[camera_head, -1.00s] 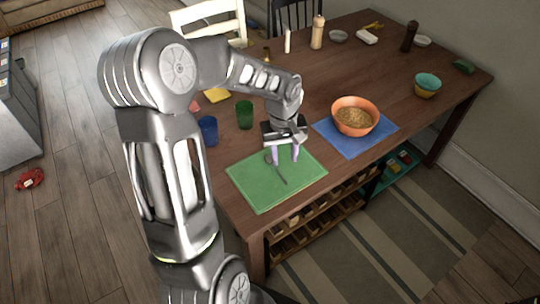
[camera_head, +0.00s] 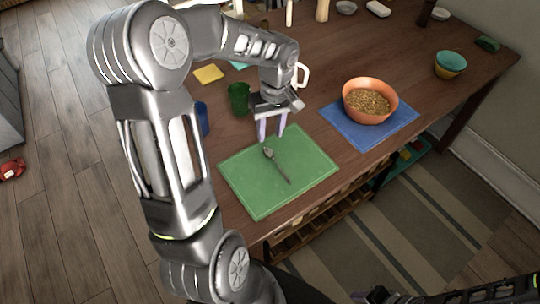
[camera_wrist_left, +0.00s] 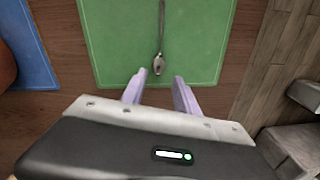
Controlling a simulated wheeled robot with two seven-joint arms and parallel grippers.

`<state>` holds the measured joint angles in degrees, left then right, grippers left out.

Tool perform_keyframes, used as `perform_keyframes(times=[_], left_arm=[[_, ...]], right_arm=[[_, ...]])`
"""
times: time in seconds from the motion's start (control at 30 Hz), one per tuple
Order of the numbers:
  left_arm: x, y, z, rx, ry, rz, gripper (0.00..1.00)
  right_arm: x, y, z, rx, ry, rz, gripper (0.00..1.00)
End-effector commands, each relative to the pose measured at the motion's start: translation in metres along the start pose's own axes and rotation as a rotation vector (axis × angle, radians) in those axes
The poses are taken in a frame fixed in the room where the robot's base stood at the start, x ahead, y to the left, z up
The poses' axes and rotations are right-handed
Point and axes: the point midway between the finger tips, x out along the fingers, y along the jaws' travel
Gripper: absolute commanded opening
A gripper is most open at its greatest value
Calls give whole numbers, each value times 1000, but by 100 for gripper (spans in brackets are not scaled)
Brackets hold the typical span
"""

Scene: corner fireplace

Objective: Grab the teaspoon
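The teaspoon (camera_head: 279,167) lies on the green mat (camera_head: 255,200), its bowl toward the mat's far edge and its handle toward the near right. In the left wrist view the teaspoon (camera_wrist_left: 161,38) lies ahead of the fingers, with its bowl near the gap between them. My left gripper (camera_head: 271,134) is open and empty. It points down around the mat's far edge, just beyond the spoon's bowl and apart from it. It also shows in the left wrist view (camera_wrist_left: 160,80). A dark part of mine at the bottom right edge may be the right arm; its fingers are not clear.
A green cup (camera_head: 239,98) and a blue cup (camera_head: 202,118) stand left of my left gripper. A white mug (camera_head: 303,76) is behind it. An orange bowl (camera_head: 357,112) of grain stands on a blue mat (camera_head: 395,128) to the right. The table's front edge is close by the green mat.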

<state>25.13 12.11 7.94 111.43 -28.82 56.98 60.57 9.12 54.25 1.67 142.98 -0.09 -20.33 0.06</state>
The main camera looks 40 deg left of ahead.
Motion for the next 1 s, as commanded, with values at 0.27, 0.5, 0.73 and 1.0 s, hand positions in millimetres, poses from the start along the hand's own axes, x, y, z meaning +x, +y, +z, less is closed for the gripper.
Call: perform_keyframes(times=[0.27, 0.5, 0.73, 1.0], left_arm=[[-1, 0, 0, 0, 0, 0, 37], [20, 0, 0, 0, -2, -1, 37], [25, 0, 0, 0, 0, 0, 37], [35, 1, 0, 1, -3, -2, 37]], right_arm=[[-1, 0, 0, 0, 1, 0, 36], [-3, -1, 0, 0, 1, 0, 36], [-3, -1, 0, 0, 1, 0, 36], [-7, -3, 0, 0, 0, 0, 36]])
